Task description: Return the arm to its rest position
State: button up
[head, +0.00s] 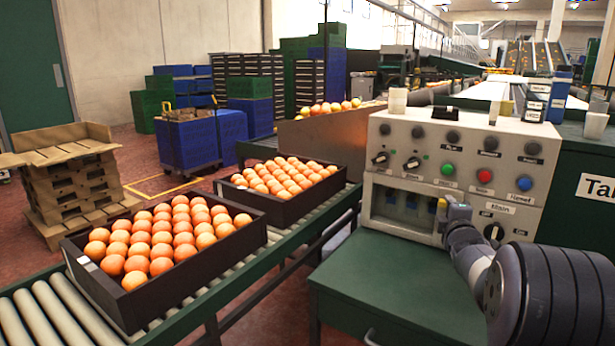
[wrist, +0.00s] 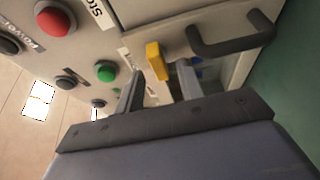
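My arm enters at the lower right of the head view. No orange is in my gripper.
A green cabinet (head: 400,285) stands below the panel. Two black crates of oranges, nearer (head: 110,290) and farther (head: 262,205), sit on the roller conveyor (head: 60,310). In the wrist view, a dark handle (wrist: 232,42) and a green button (wrist: 105,70) are close to the fingers.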

jog(key=shift+x, duration=1.1)
jog(key=shift+s, duration=0.2)
jog(key=p+v, duration=0.1)
jog(key=v, duration=0.9)
jog(key=w+d+m+t+h, duration=0.2)
jog(key=w+m, duration=0.7)
jog(key=w, duration=0.1)
jog(key=shift+a, duration=0.1)
